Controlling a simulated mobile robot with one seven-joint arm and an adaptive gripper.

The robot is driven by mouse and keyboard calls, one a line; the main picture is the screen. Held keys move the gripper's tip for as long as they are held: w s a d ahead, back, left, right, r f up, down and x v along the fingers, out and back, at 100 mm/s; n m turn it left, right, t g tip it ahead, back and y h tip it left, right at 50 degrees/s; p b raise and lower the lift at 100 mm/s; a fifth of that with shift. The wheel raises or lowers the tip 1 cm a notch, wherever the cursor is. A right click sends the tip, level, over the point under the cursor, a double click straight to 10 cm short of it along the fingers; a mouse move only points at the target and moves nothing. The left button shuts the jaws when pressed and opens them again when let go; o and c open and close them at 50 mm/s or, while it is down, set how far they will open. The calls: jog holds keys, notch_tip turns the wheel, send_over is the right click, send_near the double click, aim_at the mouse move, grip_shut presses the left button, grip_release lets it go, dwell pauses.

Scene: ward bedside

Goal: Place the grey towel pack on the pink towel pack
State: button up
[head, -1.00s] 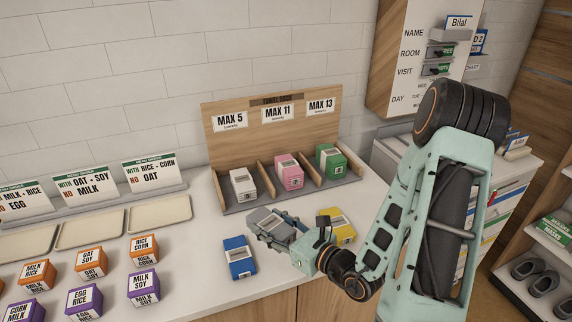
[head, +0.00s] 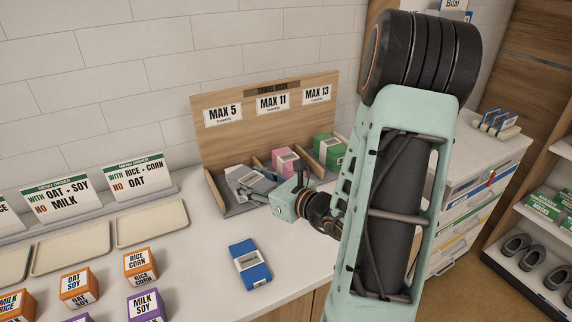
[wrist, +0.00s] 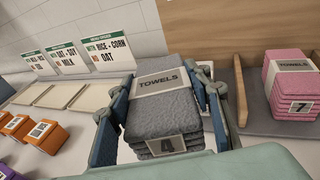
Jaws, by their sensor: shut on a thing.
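The grey towel pack (head: 263,180), labelled TOWELS and 4, is between the fingers of my gripper (head: 255,188), which is shut on it. In the wrist view the grey pack (wrist: 163,108) fills the middle, a finger on each side. In the head view it appears over the left compartment of the wooden towel rack (head: 222,152). The pink towel pack (head: 285,158) sits in the middle compartment, to the right of the grey pack and apart from it. In the wrist view the pink pack (wrist: 290,92) shows a 7 at the right edge.
A divider (wrist: 240,90) stands between the grey and pink packs in the wrist view. A green pack (head: 328,148) is in the right compartment. The white pack seen earlier is hidden. A blue pack (head: 249,264) lies on the counter. Trays (head: 150,223) and food boxes stand left.

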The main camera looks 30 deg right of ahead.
jog(key=s+d+r+m+h+b, duration=0.2)
jog(key=d+r+h, duration=0.1)
jog(key=d+r, duration=0.3)
jog(key=s+d+r+m+h+b, duration=0.1)
jog(key=d+r+m+h+b, duration=0.15)
jog(key=d, duration=0.65)
send_over(293, 152)
jog(key=s+a, duration=0.3)
jog(key=s, duration=0.3)
jog(key=shift+n+t, duration=0.25)
jog(key=shift+t, duration=0.15)
jog(key=f, duration=0.7)
jog(key=shift+w+a+f, duration=0.1)
jog(key=shift+a+f, duration=0.1)
jog(key=shift+w+d+f, duration=0.15)
jog(key=shift+w+f, duration=0.3)
jog(key=shift+f, duration=0.1)
jog(key=shift+w+f+b, duration=0.15)
jog(key=shift+f+b, duration=0.15)
jog(key=shift+f, duration=1.4)
jog(key=shift+f, duration=0.1)
jog(key=o, duration=1.2)
